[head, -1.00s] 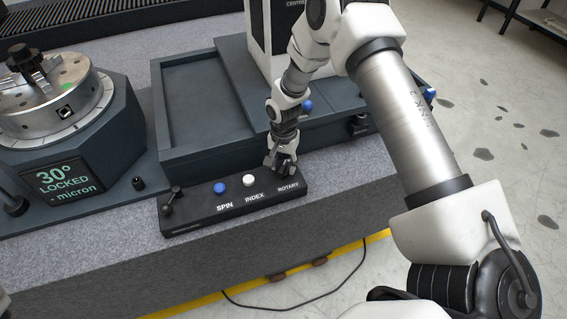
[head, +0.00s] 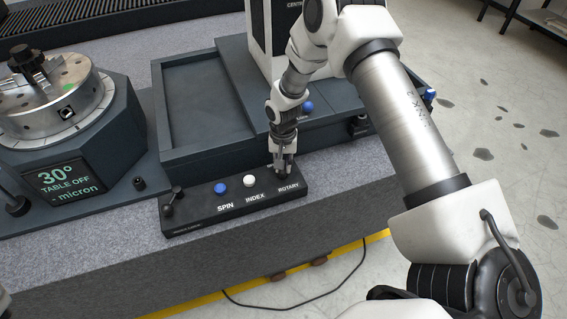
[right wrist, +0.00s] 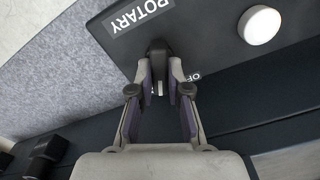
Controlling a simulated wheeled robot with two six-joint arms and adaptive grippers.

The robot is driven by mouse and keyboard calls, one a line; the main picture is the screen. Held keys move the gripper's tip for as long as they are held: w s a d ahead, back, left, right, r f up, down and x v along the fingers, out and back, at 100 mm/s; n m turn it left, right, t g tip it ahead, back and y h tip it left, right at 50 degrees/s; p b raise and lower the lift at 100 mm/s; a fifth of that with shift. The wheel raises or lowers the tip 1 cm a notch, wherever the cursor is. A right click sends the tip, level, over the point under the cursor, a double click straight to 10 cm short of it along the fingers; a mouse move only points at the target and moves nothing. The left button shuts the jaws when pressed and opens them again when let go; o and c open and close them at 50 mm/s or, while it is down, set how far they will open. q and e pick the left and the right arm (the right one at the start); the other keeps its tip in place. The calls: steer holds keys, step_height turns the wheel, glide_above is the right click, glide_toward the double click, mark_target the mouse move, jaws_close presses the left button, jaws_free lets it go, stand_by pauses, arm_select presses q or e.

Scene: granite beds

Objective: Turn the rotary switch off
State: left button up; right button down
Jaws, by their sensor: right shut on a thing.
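The black control panel (head: 236,209) lies on the granite bed, with ROTARY, INDEX and SPIN labels. My right gripper (head: 282,176) is at the panel's right end, just behind the ROTARY label. In the right wrist view my right gripper (right wrist: 160,88) is shut on the dark rotary switch (right wrist: 158,52), one finger on each side. The fingers hide part of the switch and of the OFF mark (right wrist: 194,76). The display (head: 64,181) reads "30° TABLE OFF - micron". My left gripper is not in view.
A white button (head: 249,181), a blue button (head: 221,188) and a black lever (head: 173,199) sit on the panel. The rotary table (head: 88,100) stands at the left. A dark tray (head: 190,95) lies behind the panel.

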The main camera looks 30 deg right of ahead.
steer(key=n, duration=0.4)
steer(key=shift+w+a+n, duration=0.15)
steer(key=shift+n, duration=0.15)
steer(key=n, duration=0.4)
steer(key=shift+a+r, duration=0.1)
steer(key=c, duration=1.1)
jaws_free()
step_height(320, 180, up, 12)
steer(key=shift+f, duration=0.1)
